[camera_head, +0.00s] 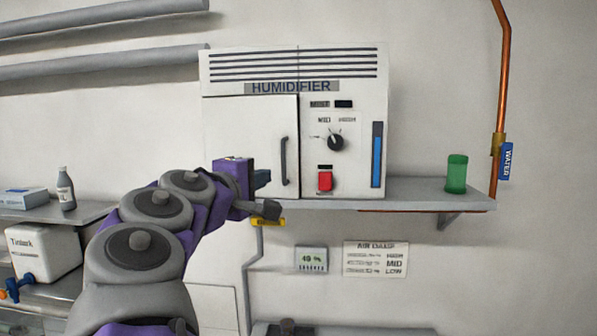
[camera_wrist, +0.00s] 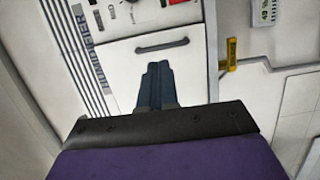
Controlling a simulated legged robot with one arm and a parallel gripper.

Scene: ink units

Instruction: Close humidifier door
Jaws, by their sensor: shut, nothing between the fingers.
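The white humidifier (camera_head: 345,100) stands on a grey wall shelf. Its door (camera_head: 245,130), on the left half of the front, looks flush or nearly flush with the panel; a small gap cannot be ruled out. The dark door handle (camera_head: 284,160) is upright near the door's right edge. In the wrist view, which is turned sideways, the door (camera_wrist: 115,70) and handle (camera_wrist: 162,46) lie beyond the fingertips. My gripper (camera_head: 264,179) is in front of the door's lower part, left of the handle. Its fingers (camera_wrist: 155,68) are together and empty; contact with the door cannot be judged.
The shelf (camera_head: 420,188) carries a green cup (camera_head: 456,174) at right. A yellow-tagged pipe (camera_head: 268,222) runs below the humidifier. A copper pipe (camera_head: 502,80) runs down the right wall. A bottle (camera_head: 66,188) and a white container (camera_head: 42,252) stand at left.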

